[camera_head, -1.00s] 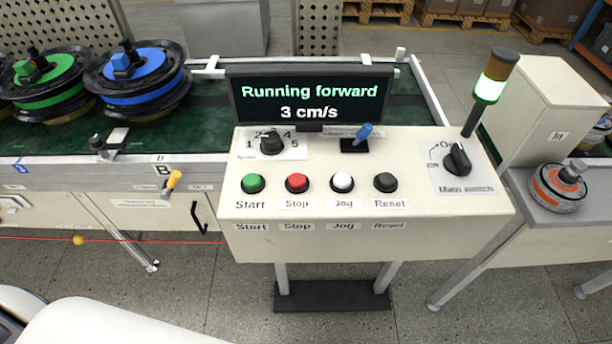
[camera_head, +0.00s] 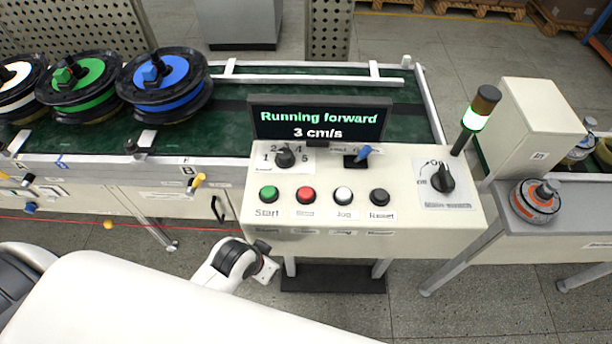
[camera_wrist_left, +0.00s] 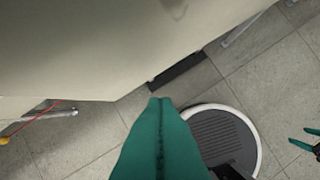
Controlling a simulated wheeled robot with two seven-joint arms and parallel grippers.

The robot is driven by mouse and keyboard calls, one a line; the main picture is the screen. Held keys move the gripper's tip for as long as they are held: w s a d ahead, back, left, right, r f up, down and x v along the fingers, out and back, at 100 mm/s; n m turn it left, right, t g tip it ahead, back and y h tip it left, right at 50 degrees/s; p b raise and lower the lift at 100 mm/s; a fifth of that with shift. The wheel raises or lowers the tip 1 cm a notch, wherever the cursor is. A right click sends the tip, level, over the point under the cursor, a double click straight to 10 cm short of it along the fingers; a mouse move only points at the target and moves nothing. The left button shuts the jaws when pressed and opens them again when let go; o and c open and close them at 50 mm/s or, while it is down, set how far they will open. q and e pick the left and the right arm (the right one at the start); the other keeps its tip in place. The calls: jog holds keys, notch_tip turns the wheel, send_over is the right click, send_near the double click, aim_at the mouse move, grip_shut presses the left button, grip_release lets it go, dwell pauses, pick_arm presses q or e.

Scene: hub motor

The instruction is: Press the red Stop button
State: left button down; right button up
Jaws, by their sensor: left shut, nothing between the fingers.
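The red Stop button (camera_head: 306,195) sits on the sloped cream control panel (camera_head: 400,221), between the green Start button (camera_head: 268,194) and the white Jog button (camera_head: 343,195). My left arm comes in from the lower left; its wrist is below and left of the panel's front edge, apart from the buttons. The fingers are not clear in the head view. In the left wrist view my left gripper (camera_wrist_left: 160,103) has its green fingers together and empty, below the panel's pale underside. My right gripper (camera_wrist_left: 303,141) shows at the right edge, its green fingers apart.
The display (camera_head: 320,121) reads "Running forward 3 cm/s". A black Reset button (camera_head: 379,197), a blue-tipped lever (camera_head: 362,154), a speed knob (camera_head: 286,156) and a main switch (camera_head: 443,178) share the panel. A lit green lamp (camera_head: 477,114) stands right. Wheels ride the conveyor (camera_head: 235,128) behind.

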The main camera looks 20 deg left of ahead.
pick_arm(q)
notch_tip(320, 180, up, 14)
jog(key=w+d+m+t+h+p, duration=0.1)
jog(key=w+d+m+t+p, duration=0.1)
jog(key=w, duration=0.1)
notch_tip(320, 180, up, 11)
jog(key=m+t+h+p, duration=0.1)
jog(key=m+h, duration=0.3)
jog(key=m, duration=0.7)
send_over(301, 195)
jog(key=shift+r, duration=0.1)
pick_arm(e)
jog(key=r, duration=0.4)
jog(key=shift+a+r, duration=0.15)
jog(key=shift+a, duration=0.05)
pick_arm(q)
notch_tip(301, 195, down, 7)
jog(key=b, duration=0.8)
jog(key=shift+r, duration=0.1)
jog(key=shift+f+b, duration=0.35)
jog(key=shift+f, duration=0.7)
pick_arm(e)
notch_tip(301, 195, down, 9)
jog(key=shift+d+r, duration=0.15)
jog(key=shift+d, duration=0.05)
